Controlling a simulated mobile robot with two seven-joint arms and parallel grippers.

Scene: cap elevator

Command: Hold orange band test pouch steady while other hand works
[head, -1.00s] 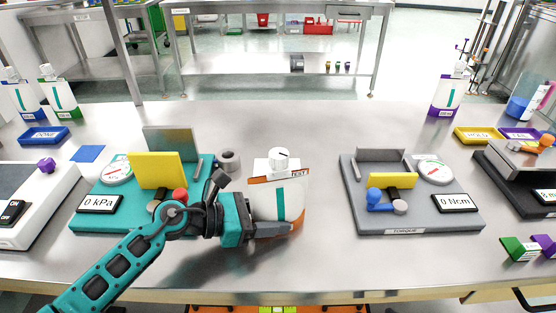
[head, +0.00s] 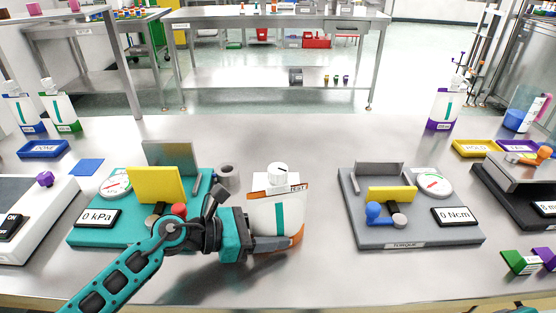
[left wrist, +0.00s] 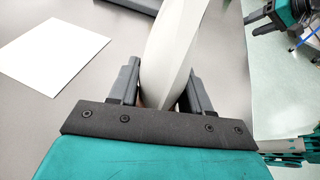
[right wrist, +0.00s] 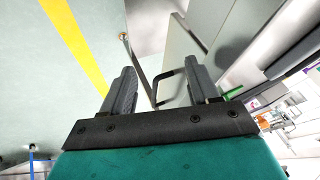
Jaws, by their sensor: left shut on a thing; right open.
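The orange band test pouch (head: 275,217) stands upright on the bench in the middle of the head view. It is white with an orange band near its top and bottom, a teal stripe, a "TEST" label and a white cap (head: 279,174). My left gripper (head: 272,243) is shut on its lower part from the left. In the left wrist view the pale pouch (left wrist: 168,55) sits between the two fingers. My right gripper (right wrist: 157,90) is open and empty in the right wrist view, away from the pouch; it is not in the head view.
A teal pressure fixture (head: 90,232) reading 0 kPa stands left of the pouch. A grey torque fixture (head: 440,215) reading 0 Ncm stands to the right. Bare bench lies between pouch and torque fixture. Other pouches (head: 447,108) and trays (head: 43,149) are farther out.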

